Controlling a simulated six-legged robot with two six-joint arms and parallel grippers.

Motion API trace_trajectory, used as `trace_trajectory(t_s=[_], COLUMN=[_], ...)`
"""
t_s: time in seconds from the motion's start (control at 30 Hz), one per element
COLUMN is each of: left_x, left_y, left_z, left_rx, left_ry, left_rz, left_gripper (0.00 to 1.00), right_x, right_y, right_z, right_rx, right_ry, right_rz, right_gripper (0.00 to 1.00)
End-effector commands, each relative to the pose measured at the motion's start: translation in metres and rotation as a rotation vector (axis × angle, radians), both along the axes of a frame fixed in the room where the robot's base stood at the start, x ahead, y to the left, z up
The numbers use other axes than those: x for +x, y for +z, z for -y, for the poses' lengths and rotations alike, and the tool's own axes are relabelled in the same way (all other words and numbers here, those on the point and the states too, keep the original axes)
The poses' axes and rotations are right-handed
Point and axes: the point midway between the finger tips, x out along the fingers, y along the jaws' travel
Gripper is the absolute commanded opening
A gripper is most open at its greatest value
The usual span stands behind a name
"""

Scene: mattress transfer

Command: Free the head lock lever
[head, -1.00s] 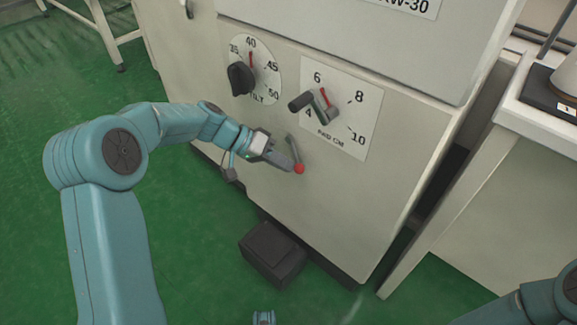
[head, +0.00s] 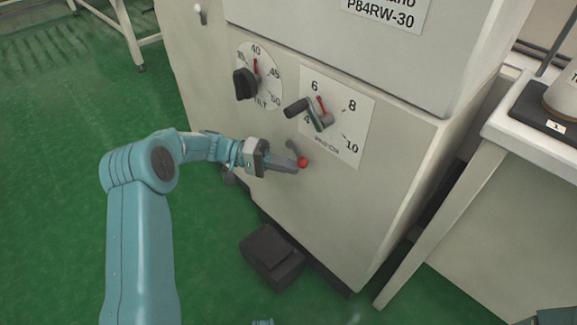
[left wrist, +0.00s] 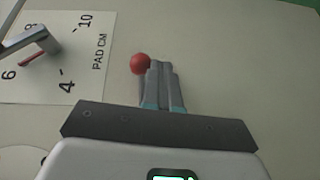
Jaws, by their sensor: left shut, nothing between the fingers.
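The lock lever is a short grey arm with a red ball knob (head: 302,162) on the machine's front panel, below the pad dial. In the left wrist view the red knob (left wrist: 140,63) sits just left of my fingertips. My left gripper (head: 297,167) is shut and empty, its tips right beside the knob; whether they touch it I cannot tell. It also shows in the left wrist view (left wrist: 158,72), where the fingers hide most of the lever's arm.
Above the lever are the pad crank handle (head: 309,113) on its white scale and the black tilt knob (head: 244,84) on a round dial. A dark pedal box (head: 272,254) stands on the green floor below. A white bench (head: 510,175) is at the right.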

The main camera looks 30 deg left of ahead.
Motion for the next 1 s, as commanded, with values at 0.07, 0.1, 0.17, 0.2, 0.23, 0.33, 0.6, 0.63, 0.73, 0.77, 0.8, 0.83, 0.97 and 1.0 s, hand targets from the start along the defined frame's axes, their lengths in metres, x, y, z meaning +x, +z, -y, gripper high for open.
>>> trace_trajectory(t_s=[0.07,0.1,0.17,0.2,0.23,0.33,0.6,0.63,0.73,0.77,0.8,0.83,0.97,1.0], left_x=[-0.0004,-0.0005,-0.0005,-0.0005,-0.0005,-0.0005,-0.0007,-0.0007,-0.0008,-0.0007,-0.0007,-0.0008,-0.0007,-0.0007], left_y=[0.0019,0.0025,0.0035,0.0041,0.0045,0.0056,0.0064,0.0064,0.0064,0.0063,0.0063,0.0063,0.0059,0.0048], left_z=[0.0013,0.0017,0.0024,0.0029,0.0033,0.0043,0.0066,0.0066,0.0065,0.0065,0.0065,0.0064,0.0063,0.0065], left_rx=[0.000,0.001,0.001,0.002,0.002,0.003,0.003,0.003,0.003,0.003,0.003,0.003,0.003,0.003], left_ry=[-0.001,-0.001,-0.001,-0.001,0.000,0.000,0.000,0.000,0.000,0.000,0.000,0.000,0.000,-0.001], left_rz=[-0.001,-0.001,0.000,0.000,0.000,0.000,0.000,0.000,0.000,0.000,0.000,0.000,0.000,-0.001], left_gripper=[0.00,0.00,0.00,0.00,0.00,0.00,0.00,0.00,0.00,0.00,0.00,0.00,0.00,0.00], right_x=[-0.0002,-0.0002,-0.0003,-0.0002,-0.0003,-0.0003,-0.0004,-0.0004,-0.0004,-0.0004,-0.0004,-0.0004,-0.0004,-0.0003], right_y=[0.0007,0.0009,0.0010,0.0011,0.0011,0.0014,0.0015,0.0015,0.0015,0.0015,0.0015,0.0015,0.0011,0.0003], right_z=[-0.0001,-0.0001,-0.0002,-0.0003,-0.0003,-0.0003,-0.0004,-0.0004,-0.0003,-0.0003,-0.0003,-0.0003,-0.0003,-0.0003], right_rx=[0.000,0.000,0.000,0.000,0.000,0.000,0.000,0.000,0.000,0.000,0.000,0.000,0.000,0.000], right_ry=[0.000,0.000,0.001,0.001,0.001,0.001,0.001,0.001,0.001,0.001,0.001,0.001,0.001,0.001], right_rz=[0.000,-0.001,-0.001,-0.001,-0.001,-0.001,-0.001,-0.001,-0.001,-0.001,-0.001,-0.001,-0.001,-0.001], right_gripper=[0.43,0.43,0.43,0.43,0.43,0.43,0.43,0.43,0.43,0.43,0.43,0.43,0.43,0.43])
